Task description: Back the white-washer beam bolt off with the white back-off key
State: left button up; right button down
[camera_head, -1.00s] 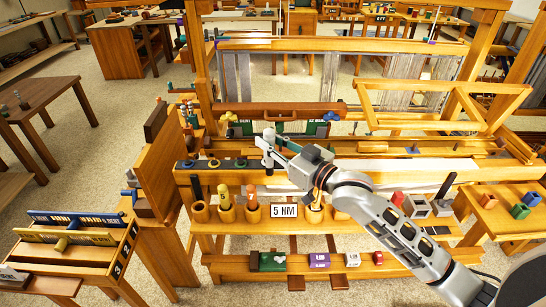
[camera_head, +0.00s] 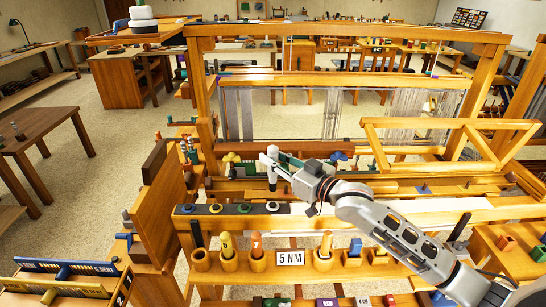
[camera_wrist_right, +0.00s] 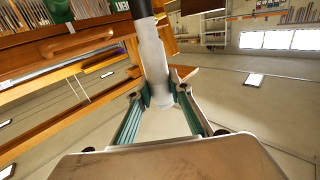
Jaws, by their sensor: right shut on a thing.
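The white back-off key (camera_head: 272,165) is upright in my right gripper (camera_head: 284,165), which is shut on its white shaft. The key's dark lower end hangs above the loom's front beam (camera_head: 380,214), with a visible gap below it. The white-washer beam bolt (camera_head: 283,208) is the rightmost in a row of dark-headed bolts on that beam, almost directly under the key. In the right wrist view the white key (camera_wrist_right: 153,62) stands between the two green-padded fingers, its dark end pointing away. My left gripper is not in view.
Other beam bolts (camera_head: 215,208) sit to the left along the beam. Below is a rack of wooden holders with coloured handles (camera_head: 257,246) and a "5 NM" sign (camera_head: 290,257). A tilted wooden frame (camera_head: 450,125) stands behind my right arm. A brown table (camera_head: 45,140) is at left.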

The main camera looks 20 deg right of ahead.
aim_at(273, 176)
notch_tip(273, 176, down, 5)
jog(key=shift+r+b, duration=0.1)
jog(key=shift+b, duration=0.85)
jog(key=shift+f, duration=0.55)
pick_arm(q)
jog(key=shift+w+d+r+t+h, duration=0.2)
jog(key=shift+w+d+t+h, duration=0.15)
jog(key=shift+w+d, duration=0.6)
pick_arm(e)
jog(key=shift+f, duration=0.25)
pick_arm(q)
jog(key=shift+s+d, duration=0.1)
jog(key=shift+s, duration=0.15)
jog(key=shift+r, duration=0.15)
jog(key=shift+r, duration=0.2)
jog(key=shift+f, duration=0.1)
